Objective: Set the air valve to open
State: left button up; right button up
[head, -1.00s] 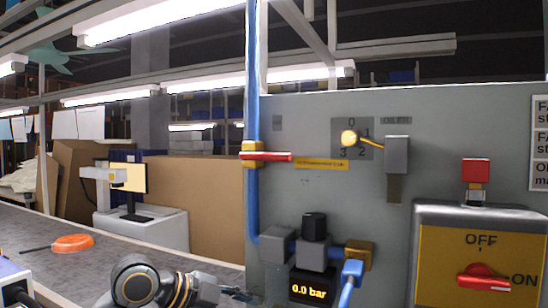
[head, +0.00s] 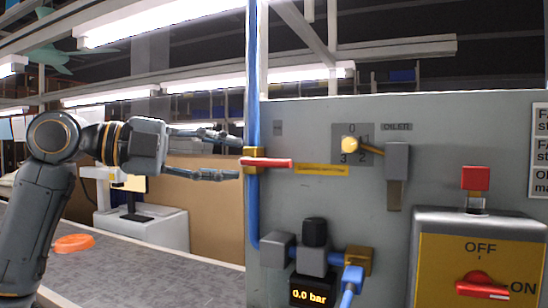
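The air valve (head: 253,160) is a brass body on a vertical blue pipe (head: 252,210) at the left edge of the grey panel. Its red lever (head: 272,163) points right, roughly level and across the pipe. My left gripper (head: 238,155) is open just left of the valve, one finger above the other, with the fingertips close to the pipe and brass body. Whether they touch cannot be told. Nothing is between the fingers. The pressure display (head: 312,291) below reads 0.0 bar. My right gripper does not show.
An orange pan (head: 73,243) lies on the conveyor (head: 150,270) at left.

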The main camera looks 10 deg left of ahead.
aim_at(269, 163)
pick_arm(q)
jog(key=p+x, duration=0.2)
jog(key=x, duration=0.6)
jog(key=shift+w+d, duration=0.2)
jog(key=shift+d, duration=0.15)
jog(key=shift+f, duration=0.1)
grip_shut()
